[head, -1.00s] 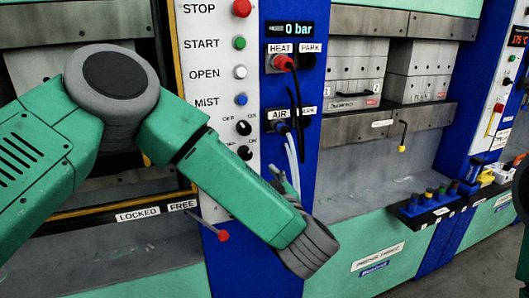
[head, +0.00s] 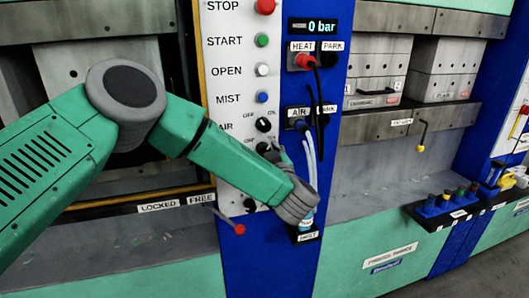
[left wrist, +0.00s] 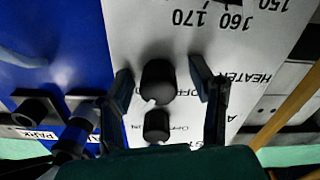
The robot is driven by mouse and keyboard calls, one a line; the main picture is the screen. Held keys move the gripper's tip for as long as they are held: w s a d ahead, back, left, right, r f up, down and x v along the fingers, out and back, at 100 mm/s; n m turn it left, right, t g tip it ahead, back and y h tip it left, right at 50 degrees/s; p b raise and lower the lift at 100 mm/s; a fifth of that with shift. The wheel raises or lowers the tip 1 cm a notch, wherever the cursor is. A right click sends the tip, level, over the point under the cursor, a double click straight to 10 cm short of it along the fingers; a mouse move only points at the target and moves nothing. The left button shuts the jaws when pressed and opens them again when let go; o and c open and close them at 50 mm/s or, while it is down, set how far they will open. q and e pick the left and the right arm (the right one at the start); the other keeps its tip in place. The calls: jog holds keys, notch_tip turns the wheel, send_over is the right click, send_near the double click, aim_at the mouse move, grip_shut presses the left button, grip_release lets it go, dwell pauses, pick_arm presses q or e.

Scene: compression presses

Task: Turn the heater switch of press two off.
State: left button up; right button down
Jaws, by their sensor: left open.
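The heater switch is a black round knob (left wrist: 158,80) in the left wrist view, in line with the upside-down HEATER label (left wrist: 240,78). In the head view it is the lower of two black knobs (head: 263,147) on the white control panel (head: 225,85). A second black knob (left wrist: 157,125), the air one (head: 263,124), is close by. My left gripper (left wrist: 160,70) is open, one finger on each side of the heater knob, with gaps showing. In the head view the wrist hides most of the fingers. The knob's setting is hard to read. My right gripper is not in view.
Hoses plug into the blue column (head: 335,110) right of the knobs. A red-tipped lever (head: 239,229) sticks out below, near my forearm. A small holder marked INLET (head: 308,236) is just under my wrist. A temperature dial (left wrist: 210,15) is beside the knobs.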

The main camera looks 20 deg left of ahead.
pick_arm(q)
grip_shut()
jog(key=shift+d, duration=0.15)
